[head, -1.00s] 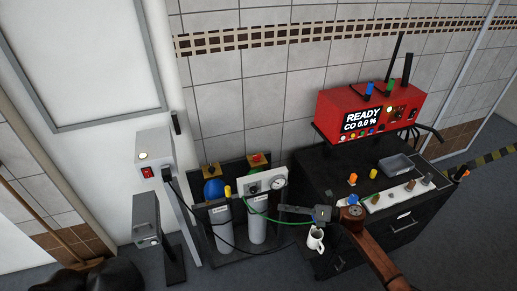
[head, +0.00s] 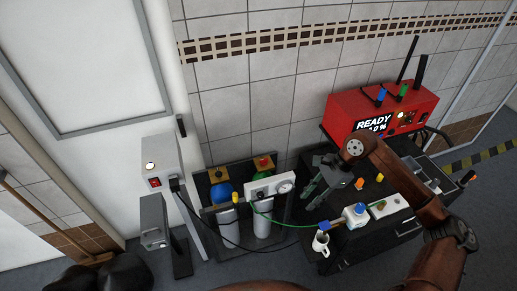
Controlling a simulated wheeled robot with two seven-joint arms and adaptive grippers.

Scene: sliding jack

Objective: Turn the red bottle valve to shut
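The red bottle valve (head: 263,162) sits on top of the green bottle (head: 264,174), at the back right of the bottle rack. A blue bottle (head: 221,192) with a yellowish valve block (head: 216,174) stands to its left. My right gripper (head: 309,197) is at the right of the rack, apart from the valve, over the left edge of the black cabinet. Its fingers are spread and look empty, pointing down and left. My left gripper is not in view.
A regulator panel with a gauge (head: 270,186) stands in front of the green bottle, with a green hose (head: 285,223) running right. A white mug (head: 320,243) is at the cabinet's front. A red analyser (head: 375,110) stands behind my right arm. Grey cylinders (head: 228,226) fill the rack's front.

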